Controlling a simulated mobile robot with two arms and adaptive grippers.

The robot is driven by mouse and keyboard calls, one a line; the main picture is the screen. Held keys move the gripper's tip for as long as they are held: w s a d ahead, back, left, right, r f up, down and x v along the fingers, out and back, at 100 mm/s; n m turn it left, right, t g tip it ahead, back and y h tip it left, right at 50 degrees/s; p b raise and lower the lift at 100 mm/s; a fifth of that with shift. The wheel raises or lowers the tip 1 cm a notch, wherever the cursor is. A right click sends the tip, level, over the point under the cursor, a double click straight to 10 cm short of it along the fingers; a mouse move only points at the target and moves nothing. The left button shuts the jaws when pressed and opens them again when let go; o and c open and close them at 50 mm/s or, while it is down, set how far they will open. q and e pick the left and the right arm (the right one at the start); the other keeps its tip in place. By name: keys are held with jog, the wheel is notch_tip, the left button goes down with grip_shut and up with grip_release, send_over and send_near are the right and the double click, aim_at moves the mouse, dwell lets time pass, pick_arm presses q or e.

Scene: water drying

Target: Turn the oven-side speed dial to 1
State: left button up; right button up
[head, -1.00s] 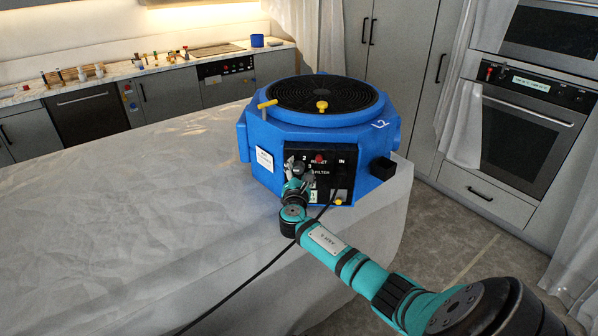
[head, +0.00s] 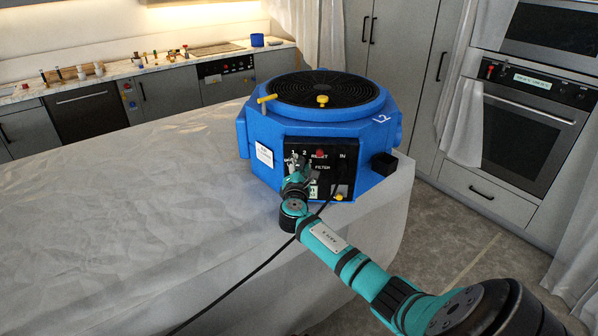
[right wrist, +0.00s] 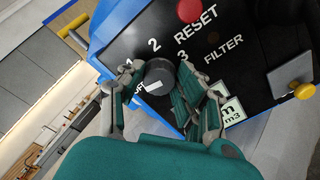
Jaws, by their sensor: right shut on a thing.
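In the right wrist view the round dark speed dial (right wrist: 159,72) carries a white mark that appears directed toward the partly hidden OFF label, below the 1. My right gripper (head: 301,165) is at the panel's left part and hides most of the dial in the head view. In the right wrist view its fingers (right wrist: 156,92) lie on both sides of the dial and are shut on it. My left gripper is not in view.
The air mover stands on a cloth-covered table (head: 120,200) with open room on the left. A black cable (head: 250,270) runs from the panel over the table. A red reset button (right wrist: 190,10) and a yellow knob (right wrist: 304,91) are near the dial. An oven (head: 525,130) stands at right.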

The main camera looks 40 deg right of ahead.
jog(key=m+b, duration=0.6)
jog(key=shift+f+b, duration=0.35)
jog(key=shift+f, duration=0.05)
jog(key=shift+r+m+b, duration=0.15)
jog(key=shift+m+b, duration=1.25)
jog(key=shift+m, duration=0.4)
jog(key=o, duration=1.2)
jog(key=shift+d, duration=0.1)
jog(key=shift+c, duration=0.2)
jog(key=shift+r, duration=0.1)
